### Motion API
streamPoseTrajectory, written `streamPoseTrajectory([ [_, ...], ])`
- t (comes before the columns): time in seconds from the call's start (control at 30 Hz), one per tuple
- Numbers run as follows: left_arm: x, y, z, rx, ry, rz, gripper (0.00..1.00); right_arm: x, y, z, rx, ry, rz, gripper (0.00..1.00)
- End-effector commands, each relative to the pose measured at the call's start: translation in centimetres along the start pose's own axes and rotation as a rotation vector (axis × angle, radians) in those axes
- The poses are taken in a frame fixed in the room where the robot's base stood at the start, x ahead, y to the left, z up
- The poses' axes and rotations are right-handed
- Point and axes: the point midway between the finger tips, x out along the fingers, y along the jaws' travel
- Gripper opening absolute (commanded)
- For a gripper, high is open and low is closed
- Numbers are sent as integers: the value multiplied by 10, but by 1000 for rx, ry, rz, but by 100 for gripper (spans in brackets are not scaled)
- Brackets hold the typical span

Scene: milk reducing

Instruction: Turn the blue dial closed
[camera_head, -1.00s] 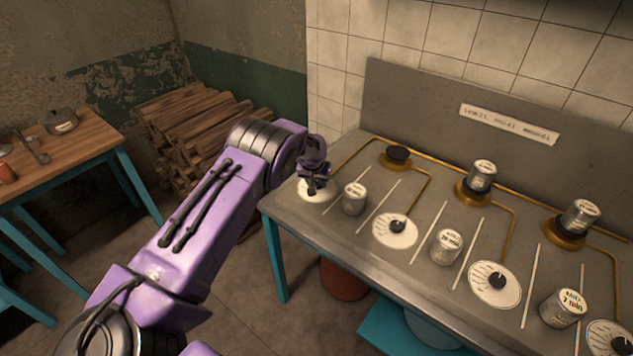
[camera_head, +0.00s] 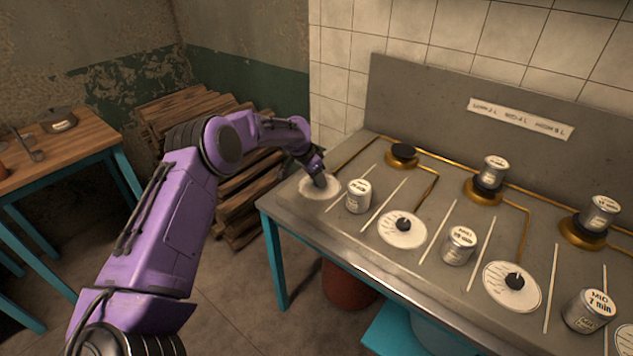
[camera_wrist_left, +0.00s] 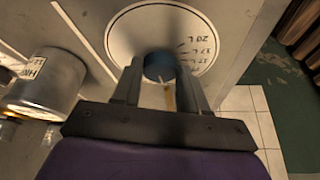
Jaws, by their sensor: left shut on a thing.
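The blue dial (camera_wrist_left: 160,66) sits in the middle of a round white scale plate (camera_wrist_left: 203,25) with black marks in the left wrist view. In the head view that plate (camera_head: 309,190) is at the left end of the grey stove table, and the dial is mostly hidden behind my gripper. My left gripper (camera_head: 320,181) points down at the plate. In the left wrist view my left gripper (camera_wrist_left: 161,80) has one finger on each side of the dial and is shut on it. My right gripper is not in view.
A labelled can (camera_head: 359,197) stands just right of the gripped dial. Further right are other dial plates (camera_head: 402,229), cans and burners (camera_head: 403,155) on the grey table (camera_head: 345,240). Stacked wood (camera_head: 235,205) lies behind my left arm. A wooden table (camera_head: 88,138) stands at the left.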

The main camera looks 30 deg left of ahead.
Motion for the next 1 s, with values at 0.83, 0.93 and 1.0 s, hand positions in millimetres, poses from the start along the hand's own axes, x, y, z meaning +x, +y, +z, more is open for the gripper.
streamPoseTrajectory([
  [0.83,1,1,0,86,-2,38,69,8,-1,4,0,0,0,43],
  [0.93,1,0,0,85,-1,38,69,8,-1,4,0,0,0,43],
  [1.0,1,0,1,84,-1,37,69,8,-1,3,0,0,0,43],
])
